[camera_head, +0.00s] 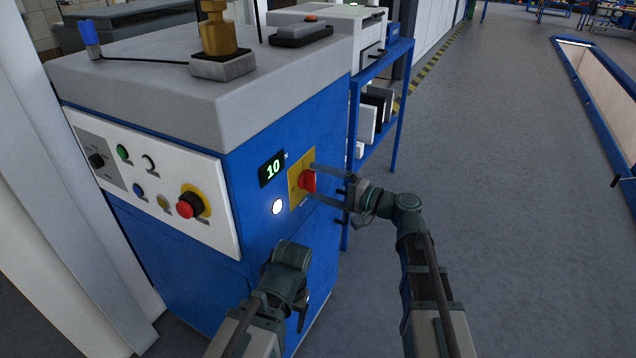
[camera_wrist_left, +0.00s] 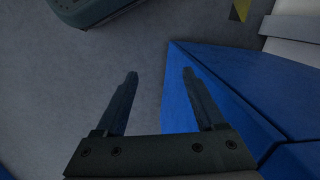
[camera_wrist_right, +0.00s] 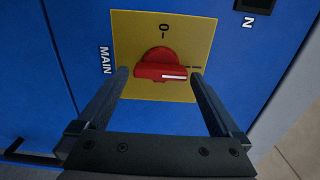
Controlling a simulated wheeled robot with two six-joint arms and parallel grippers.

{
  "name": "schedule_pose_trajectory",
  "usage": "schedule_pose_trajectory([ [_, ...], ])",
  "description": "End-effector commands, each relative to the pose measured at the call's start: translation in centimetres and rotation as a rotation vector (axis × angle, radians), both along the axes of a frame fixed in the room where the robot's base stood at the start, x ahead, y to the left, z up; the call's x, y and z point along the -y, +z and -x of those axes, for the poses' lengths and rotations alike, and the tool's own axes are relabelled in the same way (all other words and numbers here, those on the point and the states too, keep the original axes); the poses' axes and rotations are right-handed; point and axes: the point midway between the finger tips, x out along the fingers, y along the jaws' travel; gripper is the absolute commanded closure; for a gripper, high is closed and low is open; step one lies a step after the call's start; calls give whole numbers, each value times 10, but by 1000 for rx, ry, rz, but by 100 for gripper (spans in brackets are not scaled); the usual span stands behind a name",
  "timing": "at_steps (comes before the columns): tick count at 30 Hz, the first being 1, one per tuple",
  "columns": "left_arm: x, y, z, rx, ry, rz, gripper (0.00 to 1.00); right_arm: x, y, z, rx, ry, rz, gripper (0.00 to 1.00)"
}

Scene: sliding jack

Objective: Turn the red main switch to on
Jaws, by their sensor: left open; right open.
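The red main switch (camera_head: 308,181) sits on a yellow plate (camera_head: 295,193) on the blue cabinet's front. In the right wrist view the switch handle (camera_wrist_right: 160,68) lies crosswise, its white line toward the right. That line points near a small mark at the plate's right edge; the 0 mark is above the handle. My right gripper (camera_wrist_right: 161,72) is open, with one finger on each side of the handle. I cannot tell whether the fingers touch it. My left gripper (camera_wrist_left: 160,76) is open and empty, low beside the blue cabinet.
A display (camera_head: 272,169) reading 10 and a lit white round lamp (camera_head: 278,207) are left of the plate. A white panel (camera_head: 150,180) carries several knobs and a red emergency button (camera_head: 190,205). A blue shelf (camera_head: 396,100) stands behind.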

Motion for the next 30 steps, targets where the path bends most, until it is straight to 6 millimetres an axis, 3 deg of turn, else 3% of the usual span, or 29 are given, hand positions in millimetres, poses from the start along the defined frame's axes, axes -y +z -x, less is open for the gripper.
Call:
schedule_pose_trajectory([
  [16,0,0,0,0,0,0,29,94,0,55,0,-5,0,0],
  [21,0,0,0,0,0,0,29,108,0,63,0,-3,0,0],
  [30,0,0,0,0,0,0,29,113,0,66,0,-1,0,0],
])
